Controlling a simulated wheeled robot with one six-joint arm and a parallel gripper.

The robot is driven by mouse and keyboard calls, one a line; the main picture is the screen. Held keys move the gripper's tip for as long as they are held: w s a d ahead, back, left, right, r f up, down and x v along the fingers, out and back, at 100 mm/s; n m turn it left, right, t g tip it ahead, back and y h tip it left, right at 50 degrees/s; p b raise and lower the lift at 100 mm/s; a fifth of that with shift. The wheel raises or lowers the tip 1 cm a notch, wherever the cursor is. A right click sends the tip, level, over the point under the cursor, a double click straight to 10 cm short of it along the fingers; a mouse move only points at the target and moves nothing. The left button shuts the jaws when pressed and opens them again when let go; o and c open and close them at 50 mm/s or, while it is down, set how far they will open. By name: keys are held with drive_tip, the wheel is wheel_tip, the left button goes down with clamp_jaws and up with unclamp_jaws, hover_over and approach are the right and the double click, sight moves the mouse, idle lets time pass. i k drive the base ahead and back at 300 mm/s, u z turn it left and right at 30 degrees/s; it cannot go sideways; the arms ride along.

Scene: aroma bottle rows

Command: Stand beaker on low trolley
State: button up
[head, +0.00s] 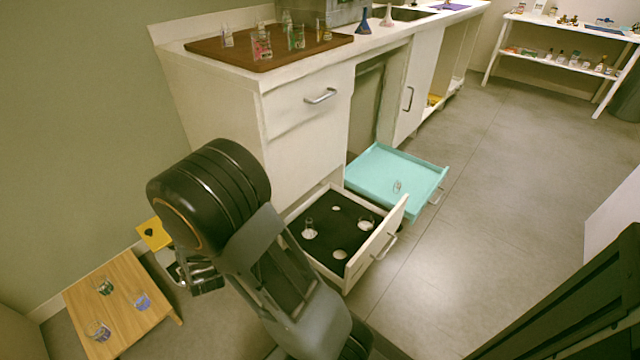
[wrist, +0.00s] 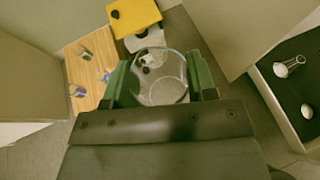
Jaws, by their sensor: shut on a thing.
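My gripper (wrist: 160,85) is shut on a clear, round glass beaker (wrist: 160,92), which stands between the two green-grey fingers in the wrist view. In the head view my gripper (head: 190,275) hangs beyond my dark arm, and the beaker is too small and covered to make out well there. The low trolley appears to be the small wooden-topped stand (head: 120,314) at the lower left, also in the wrist view (wrist: 92,68) to the left of the beaker. Several small glasses with dark or blue contents stand on it. The beaker is apart from the wooden top.
A yellow piece (head: 153,234) with a black spot lies behind the trolley. An open drawer (head: 352,262) with a black insert and a teal pulled-out drawer (head: 385,165) jut from the white cabinet (head: 300,150). Bare floor lies at the right.

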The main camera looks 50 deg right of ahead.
sight(410, 174)
drive_tip(key=k, duration=0.95)
drive_tip(key=z, duration=2.75)
drive_tip(key=i, duration=5.25)
drive_tip(key=u, duration=3.1)
